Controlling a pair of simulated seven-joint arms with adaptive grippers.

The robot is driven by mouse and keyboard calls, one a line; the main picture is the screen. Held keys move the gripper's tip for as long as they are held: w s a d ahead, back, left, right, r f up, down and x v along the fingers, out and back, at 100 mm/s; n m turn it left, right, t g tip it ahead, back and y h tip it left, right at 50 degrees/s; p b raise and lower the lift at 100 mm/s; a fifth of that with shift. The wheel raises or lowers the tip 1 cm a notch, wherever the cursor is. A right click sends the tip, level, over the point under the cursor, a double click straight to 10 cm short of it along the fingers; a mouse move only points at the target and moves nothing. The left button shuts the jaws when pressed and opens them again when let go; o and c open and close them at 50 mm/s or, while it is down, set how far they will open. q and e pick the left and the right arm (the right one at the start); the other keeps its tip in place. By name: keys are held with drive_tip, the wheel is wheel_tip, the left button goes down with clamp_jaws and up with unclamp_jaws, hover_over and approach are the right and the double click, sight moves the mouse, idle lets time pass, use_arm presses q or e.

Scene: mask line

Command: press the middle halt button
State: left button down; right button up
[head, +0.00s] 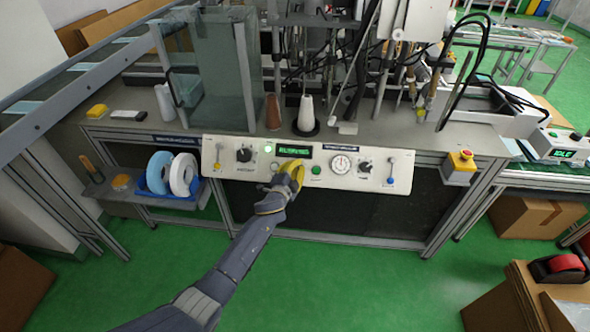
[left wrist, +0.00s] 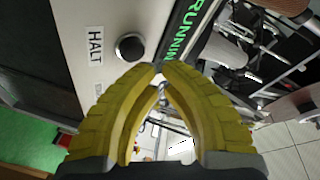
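The white control panel (head: 225,170) runs along the front of the middle bench, with a green lit display (head: 295,151). In the left wrist view the display reads RUNNING (left wrist: 185,30). A round dark button (left wrist: 130,47) sits beside a HALT label (left wrist: 96,46) there. In the head view I cannot make out this button; my gripper covers part of the panel. My left gripper (head: 294,166) has yellow fingers and is in front of the panel, just below the display. Its fingertips (left wrist: 161,68) meet, with nothing between them, close to the button. My right gripper is not in view.
The panel also carries a dark knob (head: 244,154), a green button (head: 316,170), a dial (head: 341,164) and a blue-tipped lever (head: 390,180). A yellow box with a red button (head: 461,160) hangs to the right. Another unit (head: 562,142) at far right shows IDLE.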

use_arm(q)
drive_tip(key=shift+w+f, duration=0.5)
drive_tip(key=shift+w, duration=0.2)
idle(1.8)
drive_tip(key=shift+s+r, duration=0.5)
drive_tip(key=shift+s, duration=0.2)
idle(0.4)
drive_tip(key=shift+s+a+r, duration=0.15)
drive_tip(key=shift+s+r, duration=0.65)
drive_tip(key=shift+s, duration=0.15)
drive_tip(key=shift+s+a+r, duration=0.15)
drive_tip(key=shift+s+r, duration=0.65)
drive_tip(key=shift+s, duration=0.15)
drive_tip(key=shift+d, duration=0.1)
